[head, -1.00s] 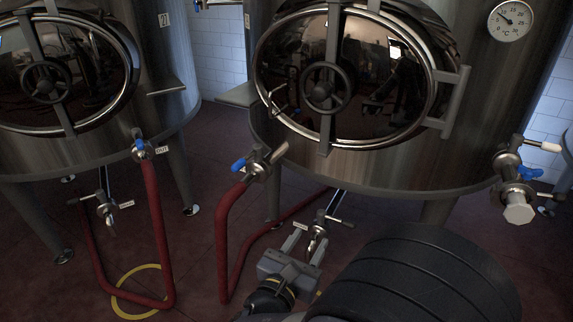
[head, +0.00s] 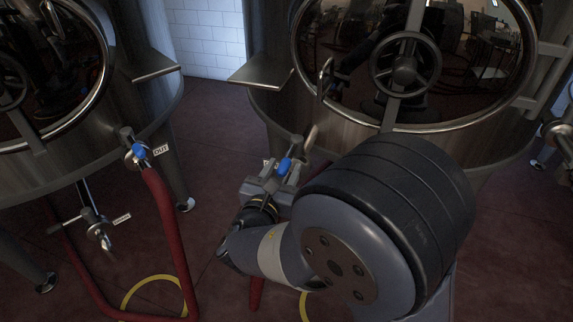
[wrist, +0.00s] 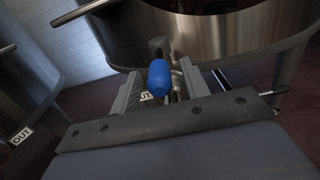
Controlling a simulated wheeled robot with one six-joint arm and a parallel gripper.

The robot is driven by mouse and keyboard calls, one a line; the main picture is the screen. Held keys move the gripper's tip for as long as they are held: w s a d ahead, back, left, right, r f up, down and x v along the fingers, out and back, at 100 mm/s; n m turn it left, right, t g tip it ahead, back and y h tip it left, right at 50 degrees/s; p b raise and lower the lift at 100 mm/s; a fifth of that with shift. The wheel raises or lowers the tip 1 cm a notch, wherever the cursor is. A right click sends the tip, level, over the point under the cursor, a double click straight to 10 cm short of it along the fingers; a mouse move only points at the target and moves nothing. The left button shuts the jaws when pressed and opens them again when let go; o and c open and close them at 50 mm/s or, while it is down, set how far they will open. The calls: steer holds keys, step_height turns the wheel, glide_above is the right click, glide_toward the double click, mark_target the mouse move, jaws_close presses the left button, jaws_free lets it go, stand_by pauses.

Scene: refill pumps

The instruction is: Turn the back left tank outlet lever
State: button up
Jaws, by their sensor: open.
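An outlet valve with a blue-gripped lever (head: 285,165) is at the lower front of the larger tank (head: 340,125) in the head view. My gripper (head: 279,173) is open at this valve. In the wrist view the blue lever grip (wrist: 158,78) sits between the two open fingers (wrist: 160,84), with no clear contact on either side. The valve body behind the grip is partly hidden. Another blue outlet lever (head: 139,152) with an OUT label is on the left tank (head: 60,165), apart from my gripper. I cannot tell from the pictures which tank is the back left one.
A red hose (head: 165,225) runs down from the left tank's outlet. A lower valve (head: 97,226) hangs under that tank. A metal shelf (head: 262,73) juts from the larger tank's side. Yellow hose loops (head: 160,281) lie on the red floor. Tank legs stand nearby.

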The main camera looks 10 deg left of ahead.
mark_target(287, 163)
steer(key=shift+w+d, duration=0.1)
steer(key=shift+w, duration=1.45)
jaws_close()
